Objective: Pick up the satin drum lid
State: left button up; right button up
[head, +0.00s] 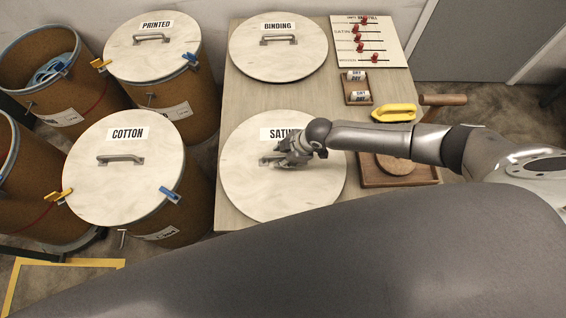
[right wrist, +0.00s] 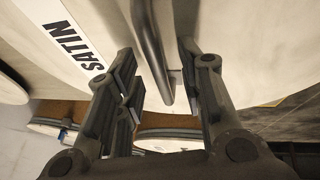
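The satin drum lid (head: 250,192) is a round pale lid with a SATIN label, lying flat on the wooden table. It fills much of the right wrist view (right wrist: 95,22). My right gripper (head: 282,160) is over the middle of the lid at its handle. In the right wrist view, the metal bar handle (right wrist: 152,48) stands between the two spread fingers, with a gap visible on the left side. The gripper partly hides the handle and label in the head view. My left gripper is not in view.
The binding lid (head: 250,60) lies behind on the table (head: 226,108). Drums with cotton (head: 90,190) and printed (head: 125,62) lids stand left.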

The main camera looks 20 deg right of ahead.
jog(key=shift+w+a+f, duration=0.15)
jog(key=shift+f, duration=0.3)
grip_shut()
jog(key=shift+r, duration=0.1)
